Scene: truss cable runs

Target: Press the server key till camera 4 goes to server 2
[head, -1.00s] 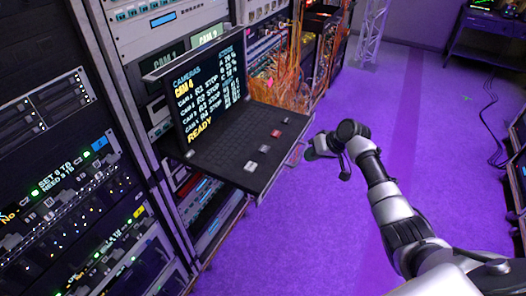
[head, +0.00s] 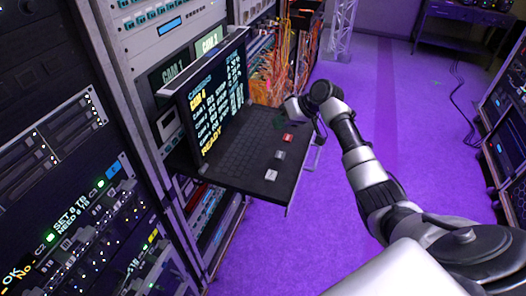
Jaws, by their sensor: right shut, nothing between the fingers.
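A fold-out console screen (head: 218,98) reads CAMERAS, CAM 4, several camera rows and READY in yellow; the row text is too small to read surely. Its keyboard tray (head: 236,150) lies open below. Along the tray's right edge sit a white key (head: 270,175), a grey key (head: 279,155) and a red key (head: 288,138). I cannot read which is the server key. My right gripper (head: 296,113) is shut and empty, above the tray's far right corner, beyond the red key. Its fingertips are partly hidden and contact cannot be told. My left gripper is out of view.
A rack (head: 75,150) with lit modules fills the left. Orange cables (head: 290,55) hang in the rack behind the tray. A truss (head: 340,28) and a dark table (head: 468,30) stand farther back. The purple floor (head: 400,115) right of the console is clear.

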